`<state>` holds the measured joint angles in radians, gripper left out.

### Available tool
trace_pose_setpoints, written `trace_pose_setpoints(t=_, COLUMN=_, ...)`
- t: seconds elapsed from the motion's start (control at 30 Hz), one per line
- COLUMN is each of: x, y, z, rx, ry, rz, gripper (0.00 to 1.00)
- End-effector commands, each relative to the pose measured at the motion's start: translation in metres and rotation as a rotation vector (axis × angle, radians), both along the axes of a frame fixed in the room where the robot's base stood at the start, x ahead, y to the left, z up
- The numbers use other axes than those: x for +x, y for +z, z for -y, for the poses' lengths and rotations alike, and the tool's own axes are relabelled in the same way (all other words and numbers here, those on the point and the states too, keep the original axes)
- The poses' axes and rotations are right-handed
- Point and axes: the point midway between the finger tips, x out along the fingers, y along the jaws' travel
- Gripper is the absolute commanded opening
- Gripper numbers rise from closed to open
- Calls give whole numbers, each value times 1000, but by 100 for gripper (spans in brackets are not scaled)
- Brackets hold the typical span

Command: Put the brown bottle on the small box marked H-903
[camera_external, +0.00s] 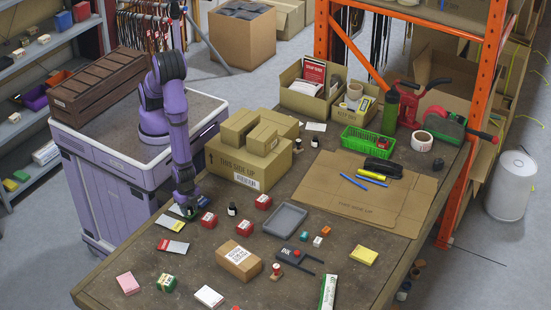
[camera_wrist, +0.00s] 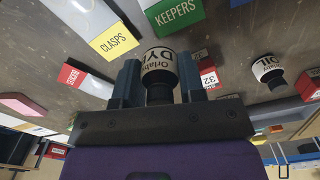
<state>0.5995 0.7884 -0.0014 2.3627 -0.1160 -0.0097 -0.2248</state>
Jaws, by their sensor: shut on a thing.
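My gripper (camera_wrist: 158,88) is shut on a small bottle labelled DYE (camera_wrist: 158,62), with a cream label and a dark cap between the fingers. Its glass colour is hard to tell. In the external view my gripper (camera_external: 186,209) is low over the near left of the bench, and the held bottle cannot be made out. A second dark bottle (camera_external: 232,209) stands to its right; in the wrist view its label (camera_wrist: 266,66) seems to read OIL. Small red-and-white boxes stand nearby, one at left (camera_external: 208,219), one nearer (camera_external: 245,227) and one farther right (camera_external: 264,202). I cannot read H-903 on any box.
Boxes marked CLASPS (camera_wrist: 112,40) and KEEPERS (camera_wrist: 175,14) are close around my gripper. A grey tray (camera_external: 285,220) and a carton (camera_external: 238,261) stand to the right. Stacked cardboard boxes (camera_external: 235,167) stand behind. Bare bench lies between the small items.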

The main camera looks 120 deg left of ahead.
Motion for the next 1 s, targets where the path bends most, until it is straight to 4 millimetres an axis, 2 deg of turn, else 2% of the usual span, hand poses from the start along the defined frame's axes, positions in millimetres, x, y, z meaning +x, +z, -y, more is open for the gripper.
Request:
trace_pose_setpoints(t=0.07, x=-4, y=1, z=-3, rx=0, ry=1, rz=-1, gripper=9)
trace_pose_setpoints(t=0.17, x=6, y=4, z=0, rx=-3, ry=10, rz=3, gripper=9)
trace_pose_setpoints(t=0.27, x=31, y=12, z=7, rx=-6, ry=28, rz=6, gripper=9)
trace_pose_setpoints(t=0.5, x=107, y=45, z=21, rx=-5, ry=78, rz=5, gripper=9)
trace_pose_setpoints(t=0.7, x=142, y=66, z=24, rx=-1, ry=100, rz=2, gripper=9)
trace_pose_setpoints(t=0.87, x=163, y=67, z=31, rx=0, ry=104, rz=1, gripper=9)
trace_pose_setpoints(t=1.0, x=192, y=64, z=44, rx=0, ry=104, rz=1, gripper=9)
